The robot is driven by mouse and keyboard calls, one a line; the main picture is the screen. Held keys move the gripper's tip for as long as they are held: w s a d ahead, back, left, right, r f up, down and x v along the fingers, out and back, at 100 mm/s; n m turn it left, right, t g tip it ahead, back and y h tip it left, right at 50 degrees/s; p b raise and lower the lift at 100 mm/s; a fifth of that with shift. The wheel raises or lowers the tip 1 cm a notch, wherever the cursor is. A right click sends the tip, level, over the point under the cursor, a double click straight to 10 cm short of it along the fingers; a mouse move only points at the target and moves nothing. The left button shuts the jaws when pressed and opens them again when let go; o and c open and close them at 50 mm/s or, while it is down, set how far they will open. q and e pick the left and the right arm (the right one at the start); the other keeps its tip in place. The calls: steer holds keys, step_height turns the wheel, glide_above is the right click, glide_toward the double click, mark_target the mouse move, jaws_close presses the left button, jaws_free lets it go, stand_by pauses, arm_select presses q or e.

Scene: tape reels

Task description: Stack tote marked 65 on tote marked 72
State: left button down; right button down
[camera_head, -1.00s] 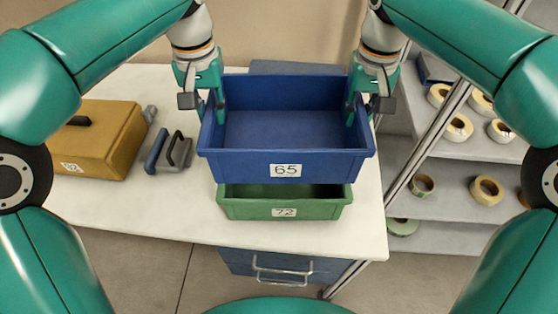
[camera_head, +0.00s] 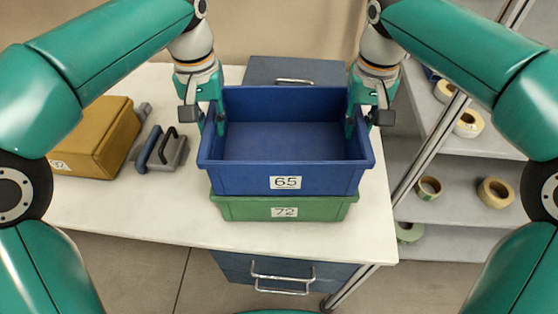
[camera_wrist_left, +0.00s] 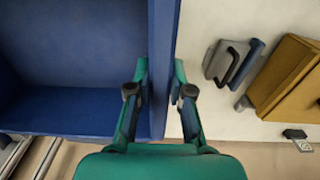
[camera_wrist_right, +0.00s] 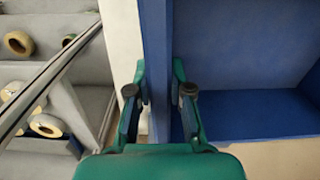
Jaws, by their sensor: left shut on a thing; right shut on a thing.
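The blue tote marked 65 (camera_head: 285,176) is level and empty, directly above the green tote marked 72 (camera_head: 284,211) on the white table. Only a strip of the green tote's front shows; I cannot tell whether the blue tote rests on it or hangs just above. My left gripper (camera_head: 215,118) is shut on the blue tote's left wall, one finger each side, as the left wrist view (camera_wrist_left: 160,92) shows. My right gripper (camera_head: 354,118) is shut on its right wall in the same way, seen in the right wrist view (camera_wrist_right: 159,92).
A tan toolbox (camera_head: 98,140) and a grey tool with a black handle (camera_head: 163,148) lie left on the white table (camera_head: 130,205). A shelf with tape reels (camera_head: 495,192) stands at right behind a metal post (camera_head: 430,150). A blue-grey drawer unit (camera_head: 298,70) is behind.

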arm_select(q)
steer(key=shift+a+f, duration=0.1)
steer(key=shift+f, duration=0.25)
arm_select(e)
steer(key=shift+d+f, duration=0.15)
steer(key=shift+f, duration=0.25)
arm_select(q)
steer(key=c, duration=1.1)
jaws_free()
steer(key=shift+r, duration=0.15)
arm_select(e)
steer(key=c, duration=1.1)
jaws_free()
steer(key=shift+r, duration=0.2)
arm_select(q)
steer(key=shift+o, duration=0.2)
arm_select(e)
steer(key=shift+o, duration=0.2)
arm_select(q)
steer(key=shift+r, duration=0.1)
step_height(320, 180, up, 7)
steer(key=shift+r, duration=0.1)
arm_select(e)
steer(key=shift+r, duration=0.5)
step_height(320, 180, up, 10)
steer(key=shift+f, duration=0.15)
steer(key=shift+r, duration=0.55)
